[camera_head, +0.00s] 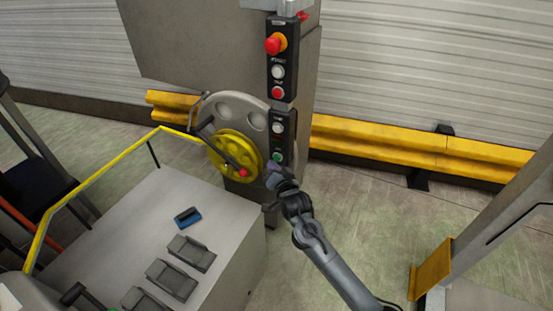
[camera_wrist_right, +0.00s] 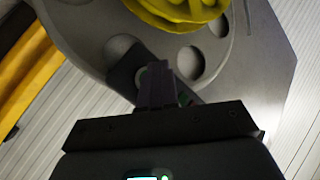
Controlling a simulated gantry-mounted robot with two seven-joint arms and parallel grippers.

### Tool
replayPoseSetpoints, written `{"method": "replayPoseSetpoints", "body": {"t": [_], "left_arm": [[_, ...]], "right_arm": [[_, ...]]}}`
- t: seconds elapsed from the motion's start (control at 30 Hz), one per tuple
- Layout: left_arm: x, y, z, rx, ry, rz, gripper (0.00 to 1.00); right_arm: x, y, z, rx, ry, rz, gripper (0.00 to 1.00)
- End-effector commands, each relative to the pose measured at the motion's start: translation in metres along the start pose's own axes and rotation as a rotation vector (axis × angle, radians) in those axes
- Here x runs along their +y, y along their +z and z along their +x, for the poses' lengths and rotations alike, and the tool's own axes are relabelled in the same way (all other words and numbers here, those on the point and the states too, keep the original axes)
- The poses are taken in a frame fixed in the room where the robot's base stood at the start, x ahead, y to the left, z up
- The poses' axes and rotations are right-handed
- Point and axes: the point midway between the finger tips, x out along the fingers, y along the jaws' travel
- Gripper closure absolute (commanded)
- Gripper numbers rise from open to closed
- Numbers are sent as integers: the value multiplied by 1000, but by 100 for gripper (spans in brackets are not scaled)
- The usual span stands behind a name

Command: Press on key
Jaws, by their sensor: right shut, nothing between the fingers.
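A black lower button box (camera_head: 283,140) is fixed to the grey machine, with a white button (camera_head: 278,128) above a green button (camera_head: 277,156). A black upper box above it has a red mushroom knob (camera_head: 274,45) on a yellow base, a white button (camera_head: 278,71) and a red button (camera_head: 277,92). My right gripper (camera_head: 273,169) is shut and empty, its tip just below the green button. In the right wrist view the shut fingers (camera_wrist_right: 157,85) overlap the dark box and partly hide it; I cannot tell whether they touch it. My left gripper is not in view.
A grey wheel with a yellow hub (camera_head: 236,155) and a red-tipped lever (camera_head: 243,173) stands left of the box. A grey platform (camera_head: 150,215) with pedals and a yellow rail is at lower left. A yellow barrier (camera_head: 400,146) runs behind; floor is open at right.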

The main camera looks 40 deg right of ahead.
Motion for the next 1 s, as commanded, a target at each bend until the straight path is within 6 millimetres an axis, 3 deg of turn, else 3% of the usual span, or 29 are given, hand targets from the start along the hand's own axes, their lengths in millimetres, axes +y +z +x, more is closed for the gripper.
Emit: {"method": "replayPoseSetpoints", "body": {"t": [1.0], "left_arm": [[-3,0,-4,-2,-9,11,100]], "right_arm": [[4,-5,6,0,-1,0,100]]}}
